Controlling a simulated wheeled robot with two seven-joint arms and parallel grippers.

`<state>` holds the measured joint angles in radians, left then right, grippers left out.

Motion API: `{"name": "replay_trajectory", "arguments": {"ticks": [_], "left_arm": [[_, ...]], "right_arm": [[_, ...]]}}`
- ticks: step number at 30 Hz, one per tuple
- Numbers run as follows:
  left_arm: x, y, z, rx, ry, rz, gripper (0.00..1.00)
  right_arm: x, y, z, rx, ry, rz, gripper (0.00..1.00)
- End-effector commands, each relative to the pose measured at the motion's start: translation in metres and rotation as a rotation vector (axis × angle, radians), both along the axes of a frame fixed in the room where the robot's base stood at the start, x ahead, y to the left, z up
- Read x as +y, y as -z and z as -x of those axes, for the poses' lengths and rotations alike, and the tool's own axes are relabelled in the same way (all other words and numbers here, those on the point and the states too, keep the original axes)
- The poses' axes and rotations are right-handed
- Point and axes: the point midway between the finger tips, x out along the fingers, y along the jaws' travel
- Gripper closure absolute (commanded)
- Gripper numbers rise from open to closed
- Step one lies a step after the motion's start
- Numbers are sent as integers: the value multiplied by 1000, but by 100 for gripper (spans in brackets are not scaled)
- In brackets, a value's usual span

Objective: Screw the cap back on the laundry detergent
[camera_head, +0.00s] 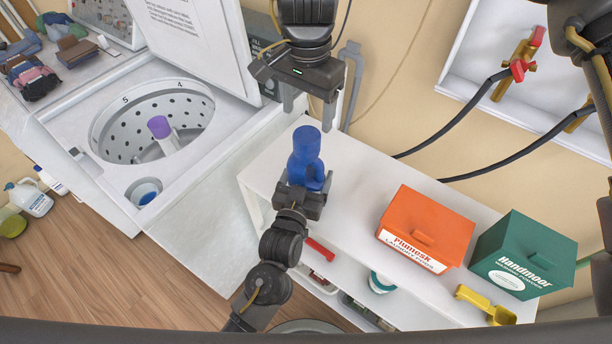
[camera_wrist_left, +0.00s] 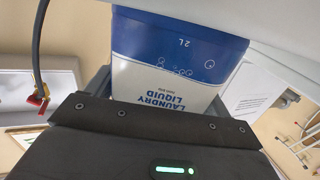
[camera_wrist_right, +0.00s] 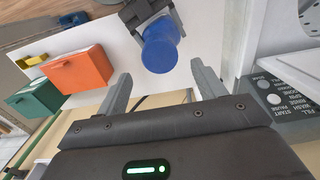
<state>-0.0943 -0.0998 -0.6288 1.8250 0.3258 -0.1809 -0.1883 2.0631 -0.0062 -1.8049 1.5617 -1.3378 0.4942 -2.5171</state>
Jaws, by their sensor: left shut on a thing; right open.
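The blue laundry detergent bottle (camera_head: 305,170) is upright at the left end of the white shelf top. My left gripper (camera_head: 307,182) is shut on its body from the front. In the left wrist view the bottle's white and blue label (camera_wrist_left: 175,75) appears upside down between the fingers. A round blue cap (camera_head: 307,138) sits at the bottle's top; how tightly it is seated cannot be told. My right gripper (camera_head: 312,100) is open and empty above the cap, apart from it. In the right wrist view the cap (camera_wrist_right: 160,48) lies just beyond the open fingertips.
An orange box (camera_head: 415,225) and a green box (camera_head: 525,250) stand right on the shelf top (camera_head: 365,170), with a yellow scoop (camera_head: 487,303) near the front edge. The open washer (camera_head: 105,125) is left, its raised lid (camera_head: 200,30) near my right gripper. Hoses hang behind.

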Motion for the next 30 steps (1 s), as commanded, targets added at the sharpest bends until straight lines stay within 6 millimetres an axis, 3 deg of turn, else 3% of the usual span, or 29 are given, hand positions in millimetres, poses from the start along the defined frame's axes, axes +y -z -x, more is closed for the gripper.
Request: {"name": "replay_trajectory", "arguments": {"ticks": [15,28,30], "left_arm": [[0,2,0,4,0,-1,82],[0,2,0,4,0,-1,82],[0,2,0,4,0,-1,82]], "right_arm": [[0,67,0,1,1,0,31],[0,75,0,1,1,1,31],[0,75,0,1,1,1,39]]}}
